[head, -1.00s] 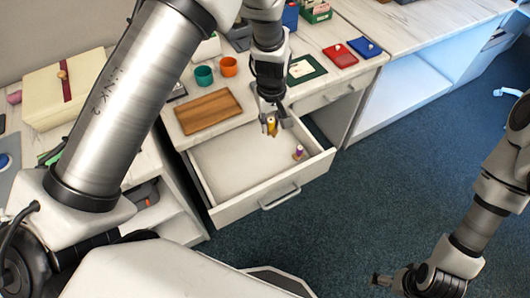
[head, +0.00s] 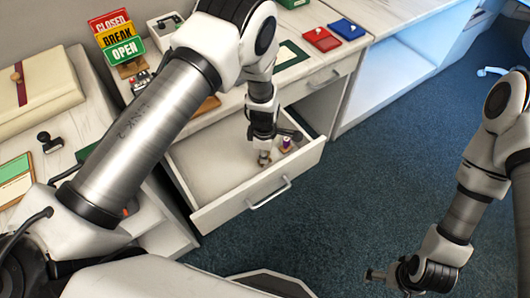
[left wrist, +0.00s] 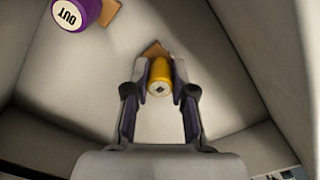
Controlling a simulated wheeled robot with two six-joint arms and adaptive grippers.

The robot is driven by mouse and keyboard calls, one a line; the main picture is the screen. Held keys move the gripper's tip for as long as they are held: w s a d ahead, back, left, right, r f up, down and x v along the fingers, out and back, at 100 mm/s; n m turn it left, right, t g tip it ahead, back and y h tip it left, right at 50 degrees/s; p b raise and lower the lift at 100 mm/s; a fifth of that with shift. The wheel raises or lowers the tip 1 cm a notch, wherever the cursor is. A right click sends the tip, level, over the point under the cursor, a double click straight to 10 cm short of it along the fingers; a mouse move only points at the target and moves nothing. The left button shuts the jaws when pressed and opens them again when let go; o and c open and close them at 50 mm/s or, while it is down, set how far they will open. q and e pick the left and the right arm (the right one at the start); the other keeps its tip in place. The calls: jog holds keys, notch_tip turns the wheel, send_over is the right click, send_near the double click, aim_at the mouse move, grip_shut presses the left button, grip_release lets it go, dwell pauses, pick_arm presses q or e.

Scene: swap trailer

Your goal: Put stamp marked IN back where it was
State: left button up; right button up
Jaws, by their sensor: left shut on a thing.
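A yellow stamp (left wrist: 159,78) with a wooden base is between my left gripper's fingers in the left wrist view; no IN lettering can be read on it. In the head view my left gripper (head: 264,150) is inside the open drawer (head: 205,218), low over its floor, shut on this stamp, whose lower part (head: 264,159) shows. Whether the base touches the floor is unclear. A purple stamp marked OUT (left wrist: 75,15) stands in the drawer, apart from the yellow one; it also shows in the head view (head: 286,144). My right gripper (head: 376,276) is low over the carpet, its fingers unclear.
Drawer walls surround my left gripper, with bare floor on the left. On the desk are red (head: 322,40) and blue (head: 346,29) pads, a green-edged card, and a CLOSED/BREAK/OPEN sign (head: 118,38). A black-handled stamp (head: 46,141) stands at the left.

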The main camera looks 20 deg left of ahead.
pick_arm(q)
jog(key=shift+f, duration=0.15)
jog(key=o, duration=0.9)
notch_tip(320, 180, up, 12)
jog(key=shift+r, duration=0.25)
jog(key=shift+a, duration=0.1)
